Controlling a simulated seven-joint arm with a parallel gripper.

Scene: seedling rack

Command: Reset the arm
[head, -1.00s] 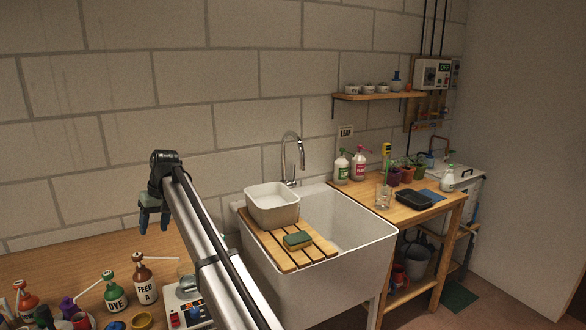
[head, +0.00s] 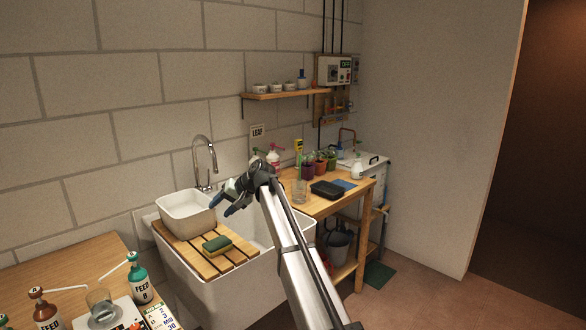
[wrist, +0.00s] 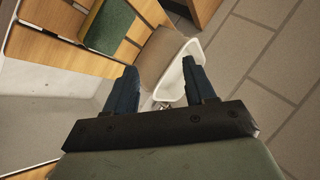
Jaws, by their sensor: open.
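My gripper (head: 236,196) hangs in the air over the sink (head: 262,236), to the right of the white basin in the head view. It is open, and nothing shows between its two blue fingers in the wrist view (wrist: 158,88). My arm reaches up from the lower right of the head view to the gripper. The wrist view looks toward the slatted wooden board, the green sponge and the white basin, all apart from the fingers.
Feed bottles (head: 139,279) stand on the left bench. A side table (head: 322,204) with pots and a black tray stands right.

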